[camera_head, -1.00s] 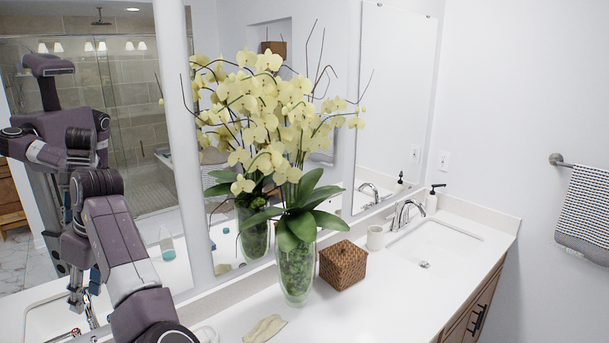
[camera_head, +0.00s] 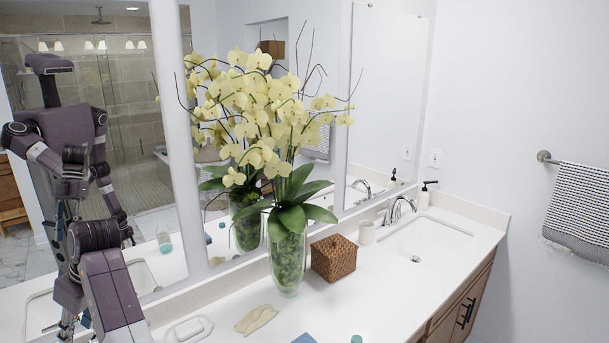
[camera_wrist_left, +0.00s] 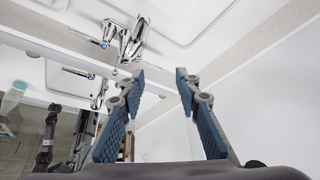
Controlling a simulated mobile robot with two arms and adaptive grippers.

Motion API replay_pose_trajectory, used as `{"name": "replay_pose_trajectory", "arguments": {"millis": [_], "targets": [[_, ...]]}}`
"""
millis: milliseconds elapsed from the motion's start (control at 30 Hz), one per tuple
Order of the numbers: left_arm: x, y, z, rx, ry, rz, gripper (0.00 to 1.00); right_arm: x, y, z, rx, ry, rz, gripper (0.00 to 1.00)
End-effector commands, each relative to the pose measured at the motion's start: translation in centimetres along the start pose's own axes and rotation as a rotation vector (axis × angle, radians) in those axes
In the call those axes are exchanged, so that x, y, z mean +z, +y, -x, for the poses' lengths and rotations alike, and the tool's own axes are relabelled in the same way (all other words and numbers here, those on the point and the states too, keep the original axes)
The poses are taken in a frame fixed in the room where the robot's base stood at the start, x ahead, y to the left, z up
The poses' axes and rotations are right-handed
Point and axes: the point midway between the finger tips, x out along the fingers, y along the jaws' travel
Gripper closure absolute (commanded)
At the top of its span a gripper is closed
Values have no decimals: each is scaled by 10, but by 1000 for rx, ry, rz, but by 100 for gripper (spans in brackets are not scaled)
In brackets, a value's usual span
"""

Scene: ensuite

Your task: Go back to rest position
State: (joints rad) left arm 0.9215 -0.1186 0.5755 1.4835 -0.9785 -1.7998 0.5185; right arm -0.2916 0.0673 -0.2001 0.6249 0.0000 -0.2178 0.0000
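My left arm comes in at the lower left of the head view, and its gripper is outside that view. In the left wrist view my left gripper (camera_wrist_left: 160,85) is open, with its two blue-padded fingers apart and nothing between them. A chrome faucet (camera_wrist_left: 132,40) shows beyond the fingers in that view. My right gripper is not in view. My reflection shows in the mirror (camera_head: 175,110) at the left of the head view, with the arms partly overlapping.
A towel (camera_head: 580,210) hangs at right.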

Motion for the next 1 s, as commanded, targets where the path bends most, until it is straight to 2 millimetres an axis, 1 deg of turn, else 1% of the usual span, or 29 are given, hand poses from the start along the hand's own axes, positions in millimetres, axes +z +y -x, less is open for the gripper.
{"name": "replay_pose_trajectory", "arguments": {"millis": [33,167,267,367,467,500,567,600,667,700,767,800,900,1000], "targets": [[4,-7,-11,-4,15,-23,69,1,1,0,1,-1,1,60],[18,-23,-37,10,65,-118,69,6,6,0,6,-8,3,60],[36,-37,-57,33,108,-231,69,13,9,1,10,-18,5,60],[60,-50,-72,67,145,-365,69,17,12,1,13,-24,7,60],[91,-62,-83,109,170,-512,69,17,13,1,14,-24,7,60],[106,-68,-87,128,173,-574,69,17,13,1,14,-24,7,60],[130,-77,-91,159,176,-669,69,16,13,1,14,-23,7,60],[147,-84,-92,184,173,-735,69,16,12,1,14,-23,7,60],[175,-96,-94,222,163,-833,69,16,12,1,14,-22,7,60],[195,-104,-93,250,153,-898,69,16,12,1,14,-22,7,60],[223,-116,-91,294,134,-987,69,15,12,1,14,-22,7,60],[241,-125,-88,322,118,-1040,69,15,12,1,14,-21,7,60],[278,-144,-81,385,81,-1145,69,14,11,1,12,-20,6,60],[309,-162,-72,439,42,-1227,69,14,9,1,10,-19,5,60]]}}
